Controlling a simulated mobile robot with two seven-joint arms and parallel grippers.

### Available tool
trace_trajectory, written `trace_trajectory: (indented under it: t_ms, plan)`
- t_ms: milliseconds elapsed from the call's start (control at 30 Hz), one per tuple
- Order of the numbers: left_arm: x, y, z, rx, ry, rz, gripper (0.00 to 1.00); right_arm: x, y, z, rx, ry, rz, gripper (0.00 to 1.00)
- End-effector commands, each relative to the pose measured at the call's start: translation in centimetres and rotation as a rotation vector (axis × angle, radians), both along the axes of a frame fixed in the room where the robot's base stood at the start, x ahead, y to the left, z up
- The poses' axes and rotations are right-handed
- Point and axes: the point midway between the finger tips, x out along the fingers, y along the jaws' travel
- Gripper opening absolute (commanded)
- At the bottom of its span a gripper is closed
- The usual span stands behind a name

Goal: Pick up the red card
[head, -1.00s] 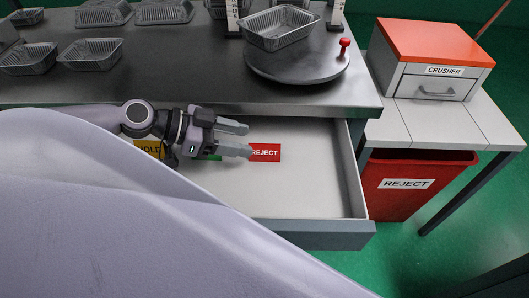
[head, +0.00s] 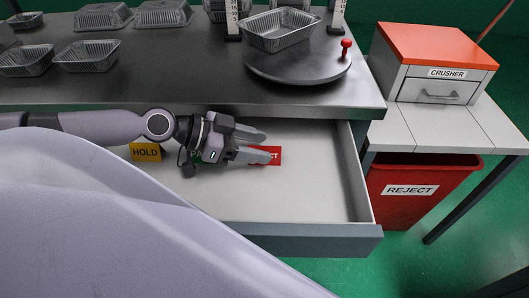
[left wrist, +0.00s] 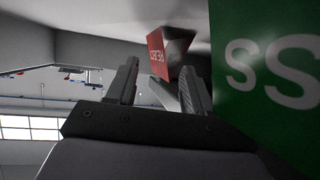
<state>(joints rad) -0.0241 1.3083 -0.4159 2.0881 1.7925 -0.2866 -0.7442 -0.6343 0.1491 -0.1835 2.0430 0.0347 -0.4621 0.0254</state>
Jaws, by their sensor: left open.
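The red card (head: 274,154), marked REJECT, stands in the open drawer (head: 310,190); my left fingers cover part of it in the head view. In the left wrist view the red card (left wrist: 157,53) shows ahead, between the fingertips and beyond them. My left gripper (head: 261,146) is open and empty, pointing right at the card; its fingers also show in the left wrist view (left wrist: 160,80). I cannot tell whether a finger touches the card. My right gripper is not in view.
A green card (left wrist: 270,70) stands very close beside my left gripper. A yellow HOLD card (head: 146,152) stands to the left. The drawer's right part is clear. Above are the counter edge and a turntable (head: 300,70) with a foil tray (head: 278,28).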

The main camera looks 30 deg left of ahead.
Motion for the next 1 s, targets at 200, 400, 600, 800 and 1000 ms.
trace_trajectory:
  t_ms: [200,400,600,800,1000]
  plan:
    - [0.37,-0.46,-0.22,0.001,-0.001,-0.002,0.52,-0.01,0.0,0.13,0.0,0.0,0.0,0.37]
    - [0.36,-0.47,-0.25,0.002,0.0,-0.002,0.52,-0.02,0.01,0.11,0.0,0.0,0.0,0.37]
    - [0.36,-0.46,-0.25,0.002,0.0,-0.002,0.0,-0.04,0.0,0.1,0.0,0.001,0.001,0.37]
    - [0.35,-0.47,-0.25,0.002,0.0,-0.002,0.0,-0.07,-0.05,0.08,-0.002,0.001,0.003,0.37]
    - [0.34,-0.46,-0.21,0.002,0.0,-0.002,0.0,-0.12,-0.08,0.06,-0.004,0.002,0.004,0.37]
